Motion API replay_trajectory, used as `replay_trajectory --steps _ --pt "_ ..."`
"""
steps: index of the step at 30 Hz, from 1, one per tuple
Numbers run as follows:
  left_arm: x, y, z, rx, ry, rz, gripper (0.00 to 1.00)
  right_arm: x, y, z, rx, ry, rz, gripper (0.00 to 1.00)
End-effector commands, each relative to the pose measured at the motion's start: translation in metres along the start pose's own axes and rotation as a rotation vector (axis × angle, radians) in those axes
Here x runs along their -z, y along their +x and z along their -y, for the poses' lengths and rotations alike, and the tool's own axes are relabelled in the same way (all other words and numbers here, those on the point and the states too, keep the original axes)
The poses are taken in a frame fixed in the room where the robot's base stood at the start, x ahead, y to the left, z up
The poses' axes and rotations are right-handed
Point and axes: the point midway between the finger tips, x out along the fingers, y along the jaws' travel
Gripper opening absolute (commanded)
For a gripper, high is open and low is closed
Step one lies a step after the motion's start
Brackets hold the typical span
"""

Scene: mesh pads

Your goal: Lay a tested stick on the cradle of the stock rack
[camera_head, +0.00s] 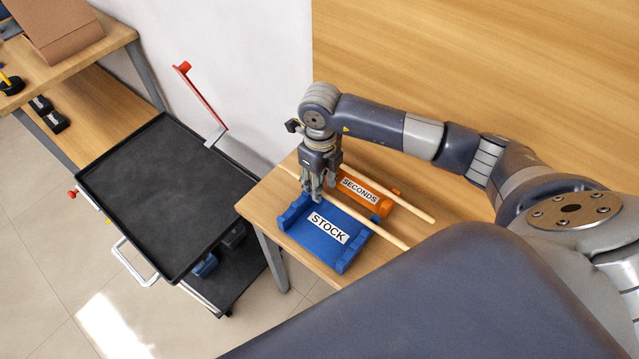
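The blue rack labelled STOCK (334,240) stands near the front edge of the wooden table. A long pale stick (382,233) runs along the back side of this rack, its ends reaching past both end pieces. Whether it rests in the cradle or hangs just above cannot be told. My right gripper (311,194) points down at the stick near the rack's left end. Its fingers are at the stick, but their gap is too small to judge. My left gripper is out of view.
An orange rack labelled SECONDS (376,202) stands just behind, with another pale stick (413,210) along it. A black-topped cart (160,190) with a red-tipped lever stands left of the table (262,207). A wooden bench (75,65) is at far left.

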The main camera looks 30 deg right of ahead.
Motion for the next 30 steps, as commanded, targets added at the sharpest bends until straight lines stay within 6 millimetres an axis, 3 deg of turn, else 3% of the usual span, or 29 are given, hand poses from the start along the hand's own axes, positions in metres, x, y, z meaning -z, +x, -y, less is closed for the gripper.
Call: replay_trajectory --steps 9,15,21,30 --pt "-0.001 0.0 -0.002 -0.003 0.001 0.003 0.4 -0.002 -0.067 0.001 0.003 -0.002 0.006 0.35" --pt "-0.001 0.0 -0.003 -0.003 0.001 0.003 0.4 -0.001 -0.098 0.0 0.002 -0.002 0.003 0.35" --pt "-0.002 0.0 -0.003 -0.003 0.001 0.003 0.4 0.0 -0.108 0.0 0.001 -0.001 0.001 0.35" --pt "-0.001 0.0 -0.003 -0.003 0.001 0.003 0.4 0.0 -0.109 0.0 0.001 -0.001 0.0 0.35"
